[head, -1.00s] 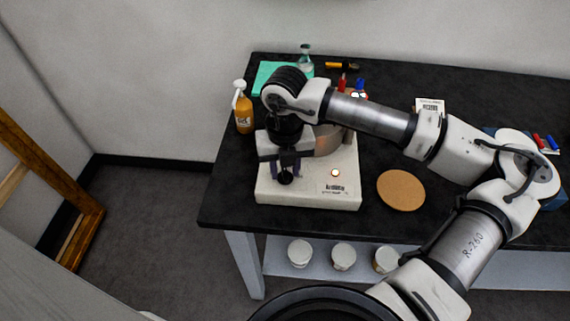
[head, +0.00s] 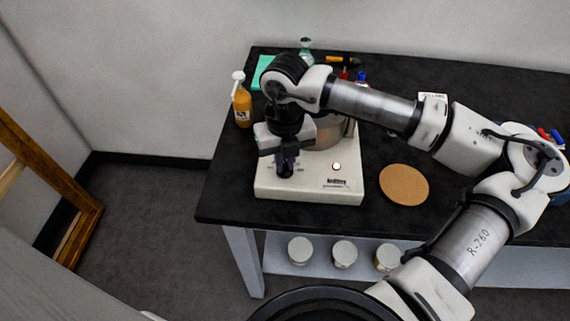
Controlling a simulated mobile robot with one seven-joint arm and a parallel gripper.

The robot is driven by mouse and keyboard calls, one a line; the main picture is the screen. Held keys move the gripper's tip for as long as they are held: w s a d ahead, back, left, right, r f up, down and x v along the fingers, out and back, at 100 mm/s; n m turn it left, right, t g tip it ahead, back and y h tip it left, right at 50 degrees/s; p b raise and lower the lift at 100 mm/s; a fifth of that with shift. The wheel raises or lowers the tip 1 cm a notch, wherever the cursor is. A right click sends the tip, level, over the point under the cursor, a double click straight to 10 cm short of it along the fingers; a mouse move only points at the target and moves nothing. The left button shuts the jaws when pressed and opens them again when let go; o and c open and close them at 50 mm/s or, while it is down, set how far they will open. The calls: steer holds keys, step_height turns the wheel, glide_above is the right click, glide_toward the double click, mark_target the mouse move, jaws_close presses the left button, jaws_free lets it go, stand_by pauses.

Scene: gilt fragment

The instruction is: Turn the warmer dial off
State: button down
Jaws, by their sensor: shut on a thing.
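The warmer (head: 310,190) is a white box near the table's front left edge, with a metal pot (head: 331,131) on top, partly hidden by my arm. A small pale light (head: 336,166) glows on its front part. The black warmer dial (head: 285,173) is on the left part of the box, mostly hidden by my fingers. My gripper (head: 286,164) points down over it and is shut on the dial. The dial's marks and setting are too small to tell.
An orange spray bottle (head: 242,107) stands left of the warmer, and a glass flask (head: 305,49) behind. A round cork mat (head: 404,185) lies to the right. White jars (head: 344,254) sit on the lower shelf. The black table (head: 460,215) is bare at front right.

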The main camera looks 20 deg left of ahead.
mark_target(285, 165)
steer(key=n+b, duration=0.1)
steer(key=b, duration=0.1)
steer(key=n+b, duration=0.1)
steer(key=b, duration=0.1)
steer(key=shift+f+n, duration=0.3)
steer(key=shift+f, duration=0.1)
steer(key=n+b, duration=0.2)
steer(key=b, duration=0.1)
steer(key=shift+r+n, duration=0.1)
steer(key=shift+n, duration=0.2)
steer(key=n+b, duration=0.2)
steer(key=n, duration=0.1)
steer(key=n+b, duration=0.1)
steer(key=n, duration=0.1)
steer(key=shift+r+b, duration=0.3)
steer(key=shift+b, duration=0.1)
steer(key=shift+n, duration=0.3)
steer(key=c, duration=1.5)
jaws_free()
step_height(285, 165, up, 14)
steer(key=shift+f+b, duration=0.1)
steer(key=shift+b, duration=0.2)
